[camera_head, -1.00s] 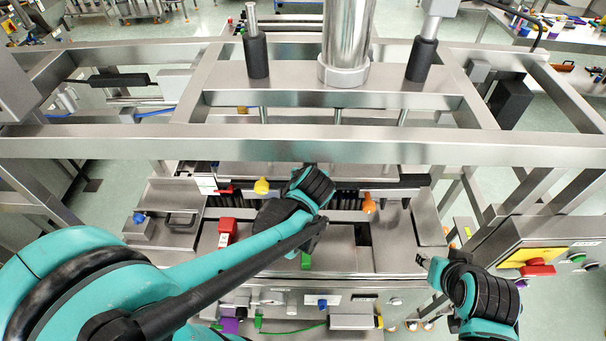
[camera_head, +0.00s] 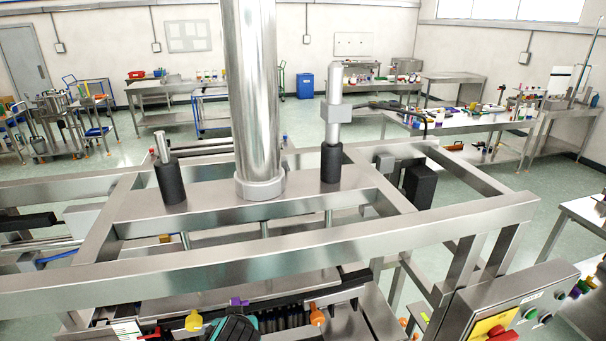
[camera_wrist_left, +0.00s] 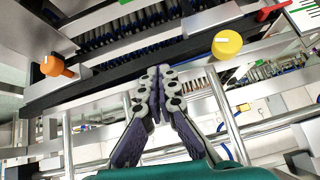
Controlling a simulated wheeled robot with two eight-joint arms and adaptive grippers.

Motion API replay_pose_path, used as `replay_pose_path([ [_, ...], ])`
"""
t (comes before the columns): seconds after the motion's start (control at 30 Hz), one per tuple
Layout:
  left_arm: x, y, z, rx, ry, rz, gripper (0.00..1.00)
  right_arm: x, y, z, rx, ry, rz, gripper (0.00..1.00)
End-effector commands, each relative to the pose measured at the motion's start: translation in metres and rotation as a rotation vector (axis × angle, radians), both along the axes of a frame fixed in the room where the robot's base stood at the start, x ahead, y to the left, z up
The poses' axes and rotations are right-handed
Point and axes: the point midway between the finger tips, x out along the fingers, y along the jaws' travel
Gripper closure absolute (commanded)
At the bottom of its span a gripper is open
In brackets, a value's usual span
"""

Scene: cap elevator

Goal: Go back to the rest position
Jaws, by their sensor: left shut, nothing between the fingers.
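My left gripper (camera_wrist_left: 158,72) shows in the left wrist view with its fingertips together and nothing between them. It is in front of the metal machine's dark slotted row (camera_wrist_left: 130,35), between an orange knob (camera_wrist_left: 52,66) and a yellow knob (camera_wrist_left: 227,44). I cannot tell whether it touches the machine. In the head view only a teal and black piece of my left arm (camera_head: 233,328) shows at the bottom edge. The yellow knob (camera_head: 194,321) and the orange knob (camera_head: 316,314) show on either side of it. My right gripper is outside both current views.
The machine's metal frame (camera_head: 280,262) spans the head view, with a thick upright column (camera_head: 250,100) above it. A control box (camera_head: 515,305) with coloured buttons stands at the lower right. Benches with tools (camera_head: 470,122) stand further back. Open floor (camera_head: 300,120) lies between.

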Motion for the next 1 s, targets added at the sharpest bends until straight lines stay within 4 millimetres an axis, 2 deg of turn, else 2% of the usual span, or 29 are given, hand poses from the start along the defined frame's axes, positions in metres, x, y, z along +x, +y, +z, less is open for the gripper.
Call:
replay_pose_path([
  [0.03, -0.01, 0.006, -0.031, -0.008, 0.015, -0.009, 1.0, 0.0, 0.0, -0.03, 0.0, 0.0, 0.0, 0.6],
  [0.1, -0.023, 0.01, -0.054, -0.021, 0.037, -0.034, 1.0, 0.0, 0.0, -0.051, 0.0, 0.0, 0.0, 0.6],
  [0.4, -0.072, 0.017, -0.146, -0.076, 0.089, -0.145, 1.0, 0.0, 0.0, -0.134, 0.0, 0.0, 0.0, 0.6],
  [0.5, -0.084, 0.017, -0.168, -0.092, 0.092, -0.177, 1.0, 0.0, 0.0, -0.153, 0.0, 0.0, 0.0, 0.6],
  [0.7, -0.096, 0.014, -0.188, -0.109, 0.09, -0.215, 1.0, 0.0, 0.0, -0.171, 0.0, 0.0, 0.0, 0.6],
  [1.0, -0.097, 0.014, -0.187, -0.11, 0.089, -0.221, 1.0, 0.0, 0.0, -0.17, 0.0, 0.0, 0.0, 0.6],
])
